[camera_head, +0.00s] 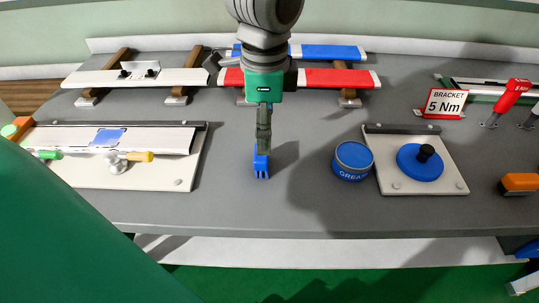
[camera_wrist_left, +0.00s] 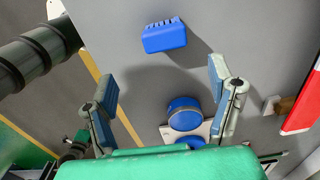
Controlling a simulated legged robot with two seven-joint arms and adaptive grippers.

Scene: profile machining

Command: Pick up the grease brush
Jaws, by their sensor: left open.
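The grease brush (camera_head: 261,166) is a small blue block with short bristles, lying on the grey bench in the head view. In the left wrist view the blue brush (camera_wrist_left: 164,37) lies beyond the fingertips, at the top centre. My left gripper (camera_head: 263,143) points down from the top of the head view and hides part of the brush. In the left wrist view its two fingers (camera_wrist_left: 163,80) are wide apart, with nothing between them; it is open and empty. My right gripper is not in view.
A blue grease tin (camera_head: 352,161) stands right of the brush, beside a pale plate (camera_head: 428,180) with a blue disc. Red and blue bars (camera_head: 335,78) lie behind. A pale fixture (camera_head: 150,178) with tools is at left. The bench (camera_head: 250,205) is clear in front of the brush.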

